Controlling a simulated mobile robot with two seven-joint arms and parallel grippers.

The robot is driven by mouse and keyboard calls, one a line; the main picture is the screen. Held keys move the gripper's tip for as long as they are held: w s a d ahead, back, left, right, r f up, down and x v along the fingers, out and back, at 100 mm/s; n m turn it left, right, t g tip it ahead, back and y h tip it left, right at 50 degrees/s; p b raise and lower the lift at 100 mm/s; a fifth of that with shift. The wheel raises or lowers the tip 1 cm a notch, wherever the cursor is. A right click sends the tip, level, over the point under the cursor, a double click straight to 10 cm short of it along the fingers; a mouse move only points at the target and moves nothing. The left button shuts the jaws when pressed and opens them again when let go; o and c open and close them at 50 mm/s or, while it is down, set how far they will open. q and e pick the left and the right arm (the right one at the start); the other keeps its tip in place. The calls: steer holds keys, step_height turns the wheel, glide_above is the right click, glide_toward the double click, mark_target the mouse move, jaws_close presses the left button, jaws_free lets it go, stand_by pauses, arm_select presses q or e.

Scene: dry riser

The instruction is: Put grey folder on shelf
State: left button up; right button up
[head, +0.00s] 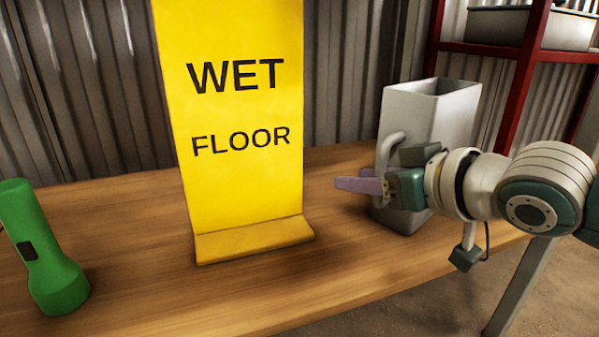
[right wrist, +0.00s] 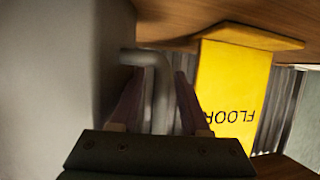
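No folder that I can recognise shows. The grey thing in view is an upright, open-topped rectangular container (head: 428,105) with a side handle (head: 382,155), standing on the wooden table. My right gripper (head: 345,185) is at its handle side. In the right wrist view the fingers (right wrist: 158,90) are apart, with the grey handle between them and gaps visible beside it. The container's wall (right wrist: 60,80) fills the left of that view. A red-framed shelf (head: 480,48) stands behind at the right. My left gripper is not in view.
A tall yellow WET FLOOR sign (head: 240,150) stands mid-table, left of the gripper. A green flashlight (head: 45,250) stands at the left. A metal tub (head: 495,25) sits on the red shelf. The front of the wooden table (head: 330,270) is clear.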

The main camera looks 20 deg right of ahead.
steer(key=shift+r, duration=0.1)
steer(key=shift+s+r+p, duration=0.2)
steer(key=shift+p, duration=0.2)
steer(key=p+v, duration=0.8)
steer(key=v, duration=0.2)
steer(key=s+a+f+g+h, duration=0.1)
steer(key=s+g, duration=0.3)
steer(key=s, duration=0.6)
steer(key=s+a+f+m+g+h, duration=0.1)
steer(key=s+g, duration=0.4)
steer(key=s, duration=0.6)
steer(key=shift+a+f+h, duration=0.7)
steer(key=shift+a+f, duration=0.25)
steer(key=shift+a, duration=0.1)
step_height(320, 180, up, 103)
steer(key=p, duration=10.3)
